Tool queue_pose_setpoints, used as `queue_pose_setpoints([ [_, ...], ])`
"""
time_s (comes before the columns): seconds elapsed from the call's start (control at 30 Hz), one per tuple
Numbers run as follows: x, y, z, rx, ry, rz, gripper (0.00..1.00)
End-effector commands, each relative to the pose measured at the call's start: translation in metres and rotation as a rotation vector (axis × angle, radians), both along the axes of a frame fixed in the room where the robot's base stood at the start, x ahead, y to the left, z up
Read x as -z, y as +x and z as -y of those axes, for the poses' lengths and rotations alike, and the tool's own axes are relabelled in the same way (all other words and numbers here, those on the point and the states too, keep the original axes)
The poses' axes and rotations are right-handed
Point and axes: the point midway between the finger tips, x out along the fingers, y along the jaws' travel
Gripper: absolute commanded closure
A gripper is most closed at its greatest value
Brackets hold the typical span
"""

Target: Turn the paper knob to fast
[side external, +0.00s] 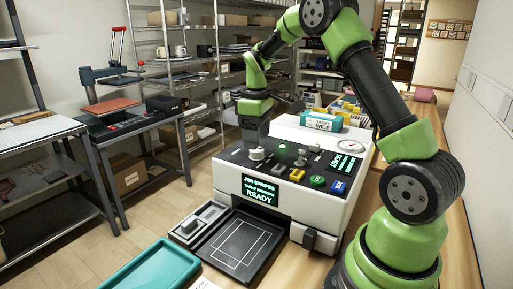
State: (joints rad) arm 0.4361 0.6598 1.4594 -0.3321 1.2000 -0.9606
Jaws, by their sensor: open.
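A white-bodied press (330,214) with a dark control panel stands on the bench. A pale round knob (257,154) sits at the panel's left, and a smaller grey knob (300,158) is near its middle. Their labels are too small to read, so I cannot tell which is the paper knob or where it points. My gripper (256,144) points down just above the pale knob. It is open and holds nothing that I can see; its fingertips are small and partly hidden, and I cannot tell whether they touch the knob.
The press's screen (261,190) ends in "READY". Yellow, green and blue buttons (317,182) line the panel's front. A teal and white box (321,121) stands behind. A dark tray (240,243) and a teal tray (152,268) lie in front.

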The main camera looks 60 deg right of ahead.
Motion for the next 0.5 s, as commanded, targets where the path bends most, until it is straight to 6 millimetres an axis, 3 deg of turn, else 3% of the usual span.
queue_pose_setpoints([
  [0.2,0.029,0.000,0.000,0.000,0.001,-0.001,0.37],
  [0.5,0.035,0.000,0.000,0.001,-0.001,0.001,0.37],
])
